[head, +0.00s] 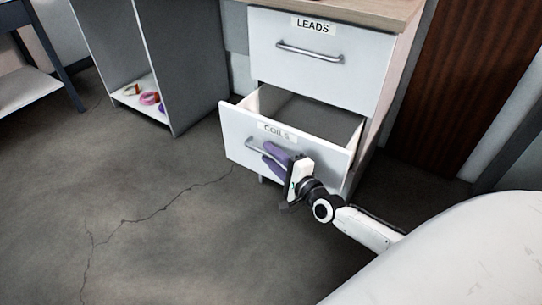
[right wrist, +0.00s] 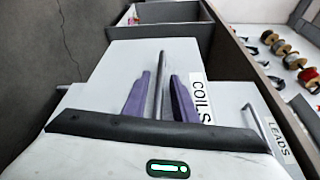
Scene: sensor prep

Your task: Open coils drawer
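The coils drawer (head: 238,135) is the lower drawer of a white cabinet and stands pulled out, with its interior visible from above. Its front bears a COILS label and a metal bar handle (head: 256,148). The handle is between the fingers, not visibly clamped. My left gripper is out of view.
The LEADS drawer (head: 318,68) above is closed, with its own handle. An open shelf unit (head: 190,70) at left holds several small coloured rings. Spools (right wrist: 288,60) show at right in the wrist view. The floor in front and left of the drawer is clear.

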